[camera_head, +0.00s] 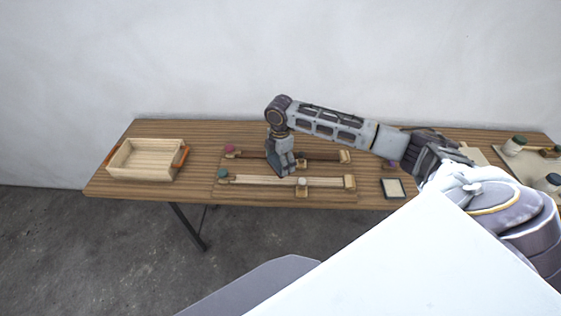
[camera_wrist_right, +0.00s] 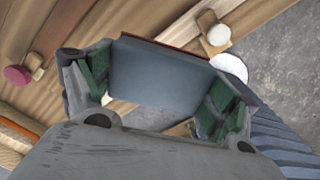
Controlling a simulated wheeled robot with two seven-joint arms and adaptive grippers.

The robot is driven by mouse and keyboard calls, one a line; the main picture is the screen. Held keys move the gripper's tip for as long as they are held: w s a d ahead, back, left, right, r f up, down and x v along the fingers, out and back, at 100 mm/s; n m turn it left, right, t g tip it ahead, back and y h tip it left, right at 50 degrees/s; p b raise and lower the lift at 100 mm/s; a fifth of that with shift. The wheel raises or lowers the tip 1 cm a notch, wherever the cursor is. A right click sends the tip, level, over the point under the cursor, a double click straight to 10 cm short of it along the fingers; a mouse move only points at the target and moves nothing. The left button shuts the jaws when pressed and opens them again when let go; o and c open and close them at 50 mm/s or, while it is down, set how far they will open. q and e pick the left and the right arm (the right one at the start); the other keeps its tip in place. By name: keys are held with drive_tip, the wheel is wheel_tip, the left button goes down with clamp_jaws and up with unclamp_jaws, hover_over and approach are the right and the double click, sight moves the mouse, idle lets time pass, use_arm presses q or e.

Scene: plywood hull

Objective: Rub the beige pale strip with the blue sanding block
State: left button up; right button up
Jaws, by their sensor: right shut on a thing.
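The beige pale strip (camera_head: 255,180) lies along the front of the table, with a teal knob (camera_head: 223,174) at its left end. My right gripper (camera_head: 283,170) reaches down from above at the strip's left half. It is shut on the blue sanding block (camera_wrist_right: 165,75), which shows as a flat blue-grey face between the green finger pads in the wrist view. The block is low over or on the pale strip (camera_wrist_right: 185,28); I cannot tell whether they touch. The gripper hides part of the strip. My left gripper is not in view.
A dark brown strip (camera_head: 325,155) with a pink knob (camera_head: 229,148) lies behind. A white-knobbed clamp (camera_head: 302,187) stands at the pale strip's front. A wooden tray (camera_head: 146,160) is at left, a dark-framed pad (camera_head: 393,188) at right, jars (camera_head: 514,146) at far right.

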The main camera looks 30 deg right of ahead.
drive_tip(key=shift+w+a+n, duration=0.15)
drive_tip(key=shift+n, duration=0.75)
